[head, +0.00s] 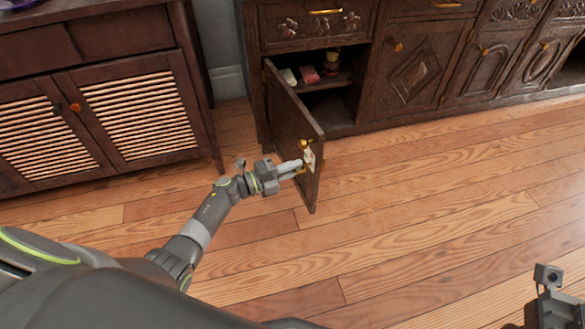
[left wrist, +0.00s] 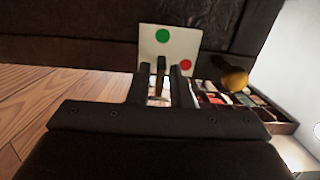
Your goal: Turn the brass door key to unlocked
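The cabinet door (head: 290,125) stands swung open. Its outer face carries a pale plate (head: 310,157), which in the left wrist view (left wrist: 183,47) has a green dot at the top and a red dot at the lower right. The brass key (left wrist: 161,65) is upright in front of the plate, below the green dot. My left gripper (head: 299,168) is at the plate. In the left wrist view its two fingers (left wrist: 160,72) stand either side of the key, with narrow gaps showing. My right gripper (head: 546,290) is at the lower right, far from the door; its fingers are unclear.
A round brass knob (head: 304,144) sits just above the plate, close to my left fingers. The open cabinet (head: 340,108) holds small items on a shelf. A slatted cabinet (head: 140,115) stands at the left. Wooden floor (head: 420,200) in front is clear.

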